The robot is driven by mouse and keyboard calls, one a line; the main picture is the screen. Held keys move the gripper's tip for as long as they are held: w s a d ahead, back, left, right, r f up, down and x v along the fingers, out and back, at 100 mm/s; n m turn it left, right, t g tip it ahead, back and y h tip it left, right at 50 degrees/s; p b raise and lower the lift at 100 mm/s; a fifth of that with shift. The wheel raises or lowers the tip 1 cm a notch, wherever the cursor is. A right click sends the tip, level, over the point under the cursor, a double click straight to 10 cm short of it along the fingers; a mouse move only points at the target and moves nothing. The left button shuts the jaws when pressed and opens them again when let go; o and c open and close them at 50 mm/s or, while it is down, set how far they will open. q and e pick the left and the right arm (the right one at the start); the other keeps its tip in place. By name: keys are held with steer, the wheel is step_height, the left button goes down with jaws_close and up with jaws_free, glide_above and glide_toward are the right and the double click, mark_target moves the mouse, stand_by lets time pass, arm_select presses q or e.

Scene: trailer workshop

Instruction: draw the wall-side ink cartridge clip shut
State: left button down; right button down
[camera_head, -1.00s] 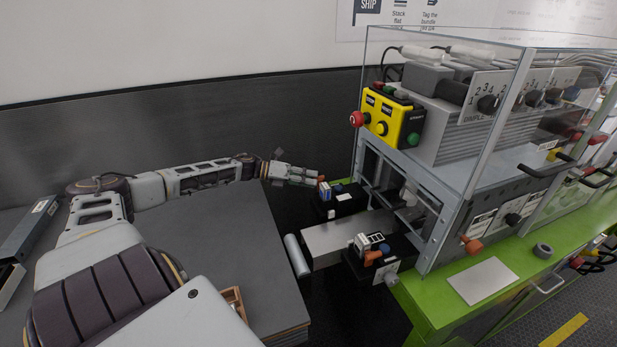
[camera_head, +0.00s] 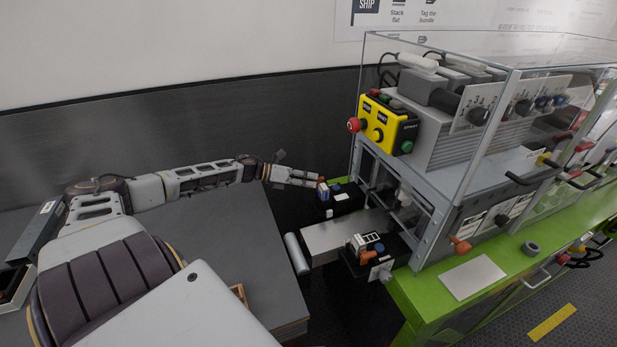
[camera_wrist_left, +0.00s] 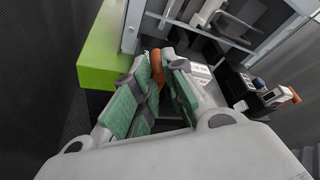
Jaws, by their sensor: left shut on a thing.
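The wall-side ink cartridge (camera_head: 324,193), a small blue and pale block, sits on a black holder (camera_head: 346,198) at the machine's side nearest the wall. Its orange clip (camera_wrist_left: 157,66) is between the green-padded fingers of my left gripper (camera_wrist_left: 160,88) in the left wrist view. My left gripper (camera_head: 314,181) is shut on this clip and covers much of it in the head view. A second cartridge (camera_head: 364,241) with its own orange clip (camera_head: 370,257) is on the nearer side, apart from my gripper. My right gripper is not in view.
The metal frame (camera_head: 432,235) and yellow control box (camera_head: 388,122) stand to the right. A green bench (camera_head: 420,292) is below, and a grey table (camera_head: 240,245) is under my arm.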

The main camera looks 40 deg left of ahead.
arm_select(q)
steer(key=shift+d+m+p, duration=0.2)
steer(key=shift+m+p, duration=0.1)
steer(key=shift+p, duration=0.25)
steer(key=shift+s, duration=0.1)
steer(key=c, duration=1.5)
jaws_free()
steer(key=shift+o, duration=0.2)
